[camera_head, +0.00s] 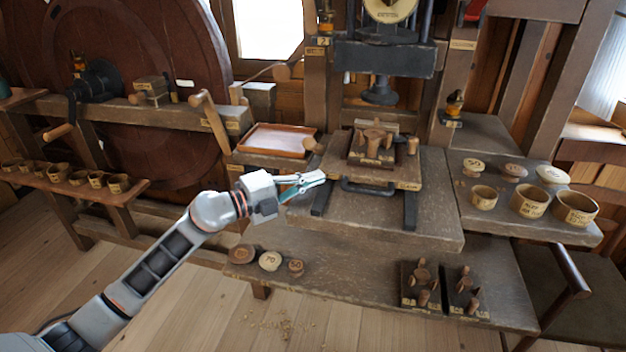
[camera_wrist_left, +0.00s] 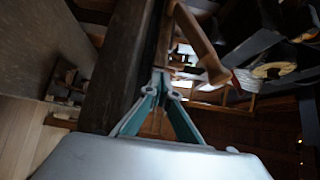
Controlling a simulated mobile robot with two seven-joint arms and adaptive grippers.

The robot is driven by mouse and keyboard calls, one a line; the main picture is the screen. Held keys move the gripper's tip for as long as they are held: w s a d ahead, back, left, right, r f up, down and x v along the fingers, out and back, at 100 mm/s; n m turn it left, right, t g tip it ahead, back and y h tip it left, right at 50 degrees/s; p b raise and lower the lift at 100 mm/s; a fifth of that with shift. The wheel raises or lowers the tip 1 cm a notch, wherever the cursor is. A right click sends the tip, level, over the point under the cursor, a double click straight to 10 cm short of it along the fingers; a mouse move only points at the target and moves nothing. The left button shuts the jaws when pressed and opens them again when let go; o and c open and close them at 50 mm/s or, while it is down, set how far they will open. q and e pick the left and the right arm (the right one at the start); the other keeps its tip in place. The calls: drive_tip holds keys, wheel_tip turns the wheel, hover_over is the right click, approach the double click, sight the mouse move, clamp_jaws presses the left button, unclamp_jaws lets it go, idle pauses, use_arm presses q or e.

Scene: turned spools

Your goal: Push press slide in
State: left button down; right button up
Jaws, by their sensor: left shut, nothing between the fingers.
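The press slide (camera_head: 390,173) is a wooden board on two dark rails, in front of the press (camera_head: 383,58). The slide stands out in front of the press column. My left gripper (camera_head: 322,175) is shut and empty, at the left front of the slide near the left rail. I cannot tell whether it touches the slide. In the left wrist view the fingers (camera_wrist_left: 160,80) meet at their tips beside a dark beam. My right gripper is not in view.
A reddish tray (camera_head: 276,140) lies behind my left gripper. Wooden cups and discs (camera_head: 530,200) stand on the right shelf. Two dark fixtures (camera_head: 440,288) and several round pieces (camera_head: 270,261) lie on the lower bench. A lever with a wooden knob (camera_head: 194,100) rises at the left.

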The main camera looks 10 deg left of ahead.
use_arm(q)
drive_tip(key=w+b, duration=0.1)
drive_tip(key=w, duration=0.3)
drive_tip(key=shift+f, duration=0.1)
drive_tip(key=shift+w, duration=0.3)
drive_tip(key=shift+a+r, duration=0.1)
drive_tip(key=shift+r, duration=0.2)
